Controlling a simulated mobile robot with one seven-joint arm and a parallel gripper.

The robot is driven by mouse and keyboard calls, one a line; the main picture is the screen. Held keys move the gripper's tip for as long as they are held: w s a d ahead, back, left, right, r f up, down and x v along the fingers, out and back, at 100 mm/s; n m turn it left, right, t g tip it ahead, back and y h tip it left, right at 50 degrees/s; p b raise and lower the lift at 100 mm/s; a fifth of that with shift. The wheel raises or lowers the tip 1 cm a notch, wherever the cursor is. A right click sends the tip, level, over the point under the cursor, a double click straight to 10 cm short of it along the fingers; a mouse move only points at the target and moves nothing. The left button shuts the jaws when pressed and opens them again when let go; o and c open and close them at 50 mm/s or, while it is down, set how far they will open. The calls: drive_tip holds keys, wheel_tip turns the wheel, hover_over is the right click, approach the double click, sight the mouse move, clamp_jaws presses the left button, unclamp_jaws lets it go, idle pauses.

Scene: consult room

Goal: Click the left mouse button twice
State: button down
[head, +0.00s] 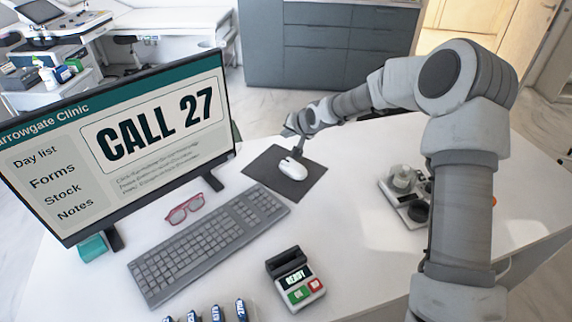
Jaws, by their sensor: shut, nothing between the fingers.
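A white computer mouse (292,169) lies on a dark grey mouse mat (258,167) right of the monitor. My gripper (298,150) is at the far end of the mat, pointing down by the mouse's far end. Its fingers are shut and hold nothing. It is small in this view, so I cannot tell whether the fingertips touch the mouse's buttons or hover just above them.
A monitor (150,140) showing "CALL 27" stands at left, with a keyboard (208,243) before it. Desk around the mat is clear.

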sight(287, 165)
wheel_tip(287, 165, down, 9)
drive_tip(key=b, duration=0.6)
idle(2.1)
drive_tip(key=shift+f+b, duration=0.35)
drive_tip(key=shift+b, duration=0.15)
drive_tip(key=shift+f, duration=0.3)
drive_tip(key=shift+r, duration=0.15)
idle(0.5)
drive_tip(key=shift+r, duration=0.55)
drive_tip(key=shift+r+p, duration=1.8)
drive_tip(key=shift+r, duration=0.75)
